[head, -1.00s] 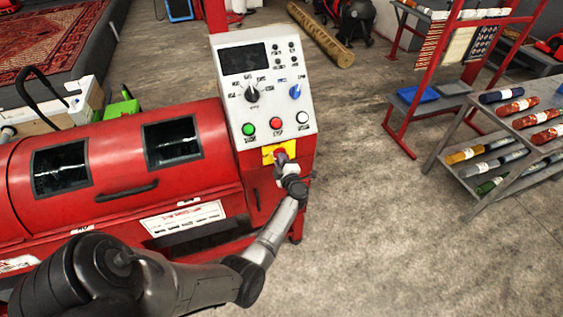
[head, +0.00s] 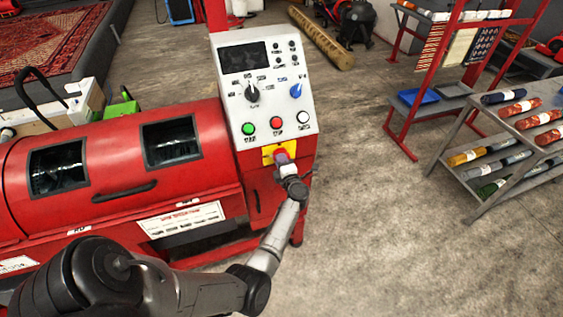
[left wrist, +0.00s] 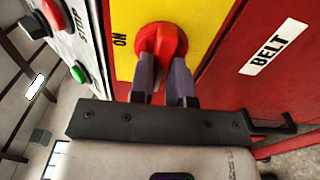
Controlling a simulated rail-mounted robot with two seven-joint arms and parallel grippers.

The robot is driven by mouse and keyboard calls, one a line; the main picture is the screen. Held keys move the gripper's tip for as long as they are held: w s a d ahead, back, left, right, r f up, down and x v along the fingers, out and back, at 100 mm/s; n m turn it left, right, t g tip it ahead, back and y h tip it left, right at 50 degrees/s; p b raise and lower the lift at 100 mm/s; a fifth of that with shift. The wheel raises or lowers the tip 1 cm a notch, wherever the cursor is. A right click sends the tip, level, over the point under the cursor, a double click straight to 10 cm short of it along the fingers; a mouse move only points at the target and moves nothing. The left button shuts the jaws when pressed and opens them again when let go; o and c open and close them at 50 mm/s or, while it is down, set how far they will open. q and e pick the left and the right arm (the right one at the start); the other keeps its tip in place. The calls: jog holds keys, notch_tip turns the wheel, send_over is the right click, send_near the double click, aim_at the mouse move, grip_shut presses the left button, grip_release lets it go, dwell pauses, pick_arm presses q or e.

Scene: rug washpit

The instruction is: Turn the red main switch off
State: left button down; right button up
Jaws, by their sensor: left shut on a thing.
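The red main switch (left wrist: 160,42) is a round red knob on a yellow plate (left wrist: 123,58), with "ON" printed beside it in the left wrist view. In the head view the yellow plate (head: 267,159) is on the front of the machine, below the control panel's buttons. My left gripper (left wrist: 163,72) is shut on the switch's handle, one finger on each side. In the head view my left gripper (head: 283,158) covers most of the knob. My right gripper is in neither view.
The grey control panel (head: 228,103) above carries a green button (head: 249,128), a red button (head: 276,123) and a white one (head: 303,117). A "BELT" label (left wrist: 268,50) is on the red cabinet. A shelf of rolls (head: 480,200) stands at right; the floor between is clear.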

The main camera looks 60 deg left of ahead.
pick_arm(q)
jog(key=c, duration=1.1)
grip_release()
jog(key=shift+d, duration=0.1)
jog(key=p+v, duration=0.3)
jog(key=v, duration=0.9)
jog(key=shift+p, duration=0.3)
